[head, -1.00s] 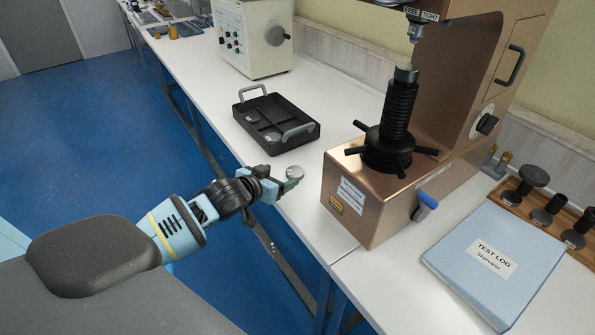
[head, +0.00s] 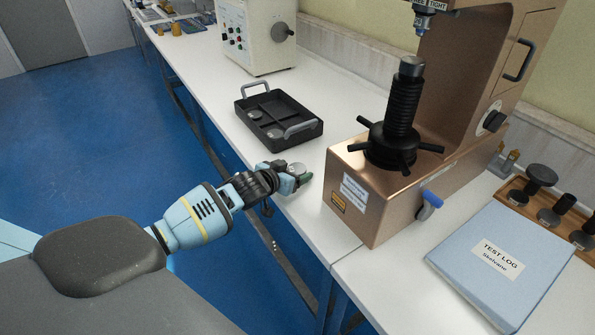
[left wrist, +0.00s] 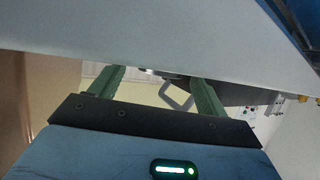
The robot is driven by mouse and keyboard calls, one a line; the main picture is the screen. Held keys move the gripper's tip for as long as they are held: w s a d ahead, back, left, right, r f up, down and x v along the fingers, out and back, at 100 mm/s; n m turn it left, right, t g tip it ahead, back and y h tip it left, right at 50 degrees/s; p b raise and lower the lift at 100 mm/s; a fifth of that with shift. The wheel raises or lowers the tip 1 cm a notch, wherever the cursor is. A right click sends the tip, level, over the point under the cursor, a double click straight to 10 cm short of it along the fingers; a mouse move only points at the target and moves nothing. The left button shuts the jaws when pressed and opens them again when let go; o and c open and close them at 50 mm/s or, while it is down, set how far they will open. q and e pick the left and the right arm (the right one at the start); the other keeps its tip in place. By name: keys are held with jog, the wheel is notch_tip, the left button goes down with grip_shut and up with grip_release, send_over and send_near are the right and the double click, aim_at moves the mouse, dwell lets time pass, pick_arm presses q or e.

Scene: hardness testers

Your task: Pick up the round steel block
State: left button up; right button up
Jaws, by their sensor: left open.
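The round steel block (head: 297,169) is a small, shiny grey disc on the white bench, left of the copper-coloured tester and in front of the black tray. My left gripper (head: 293,177) is open and low over the bench edge, its green fingers beside the block. The block's lower side is partly hidden by the gripper in the head view. In the left wrist view, the two green fingers (left wrist: 158,78) stand apart. A small grey sliver between them may be the block, but I cannot tell for sure. My right gripper is not in view.
The black tray (head: 308,136) with grey handles holds small round pieces. The copper-coloured tester (head: 352,205) stands close to the right. A blue test log (head: 470,285) and a wooden rack (head: 517,193) lie further right. A cream machine (head: 258,40) stands behind.

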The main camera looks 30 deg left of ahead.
pick_arm(q)
jog(key=shift+w, duration=0.1)
jog(key=c, duration=1.2)
jog(key=shift+c, duration=0.3)
jog(key=shift+r, duration=0.2)
jog(key=shift+r, duration=0.55)
notch_tip(320, 180, up, 2)
jog(key=shift+r, duration=0.25)
jog(key=s+a+r, duration=0.1)
jog(key=s+a, duration=1)
jog(key=shift+a, duration=0.3)
